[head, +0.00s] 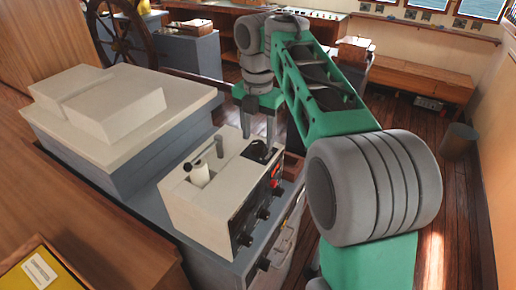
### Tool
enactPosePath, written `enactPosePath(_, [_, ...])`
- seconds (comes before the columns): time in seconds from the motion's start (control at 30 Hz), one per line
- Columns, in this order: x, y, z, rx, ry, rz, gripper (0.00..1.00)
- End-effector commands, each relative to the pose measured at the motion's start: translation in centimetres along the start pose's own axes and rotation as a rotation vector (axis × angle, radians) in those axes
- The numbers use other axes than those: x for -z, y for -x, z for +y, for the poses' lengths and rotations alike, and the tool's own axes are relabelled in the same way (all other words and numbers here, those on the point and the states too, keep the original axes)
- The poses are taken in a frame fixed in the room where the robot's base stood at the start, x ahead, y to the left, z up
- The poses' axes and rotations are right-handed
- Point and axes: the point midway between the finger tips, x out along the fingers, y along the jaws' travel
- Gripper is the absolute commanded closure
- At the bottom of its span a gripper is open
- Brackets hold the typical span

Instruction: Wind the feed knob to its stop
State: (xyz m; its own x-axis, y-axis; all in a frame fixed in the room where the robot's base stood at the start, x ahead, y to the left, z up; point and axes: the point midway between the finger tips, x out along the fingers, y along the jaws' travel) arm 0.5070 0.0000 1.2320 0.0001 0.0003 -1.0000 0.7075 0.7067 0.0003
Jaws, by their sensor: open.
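A cream box-shaped device (195,215) sits on the grey console in the head view, with a white roll (199,174) and a dark recess (262,151) in its top. Its dark front panel carries several black knobs, including a near one (245,239), a middle one (263,213) and a far one (277,191). I cannot tell which is the feed knob. My gripper (258,136) points down above the far end of the device, with its two fingers apart and nothing visible between them. It appears clear of the knobs; exact contact is too small to tell.
The grey console (150,190) bears stepped cream covers (105,100) left of the device. A small dark knob (263,264) is on the console's front. A wooden bench (420,78) and a bin (459,140) stand to the right. Open floor (445,195) lies at right.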

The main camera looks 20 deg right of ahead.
Motion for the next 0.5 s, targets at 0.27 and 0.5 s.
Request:
enactPosePath(0.27, [0.01,-2.23,0.04,-0.001,0.001,-0.002,0.48])
enactPosePath(0.5, [0.01,-2.14,0.03,-0.001,0.001,-0.001,0.53])
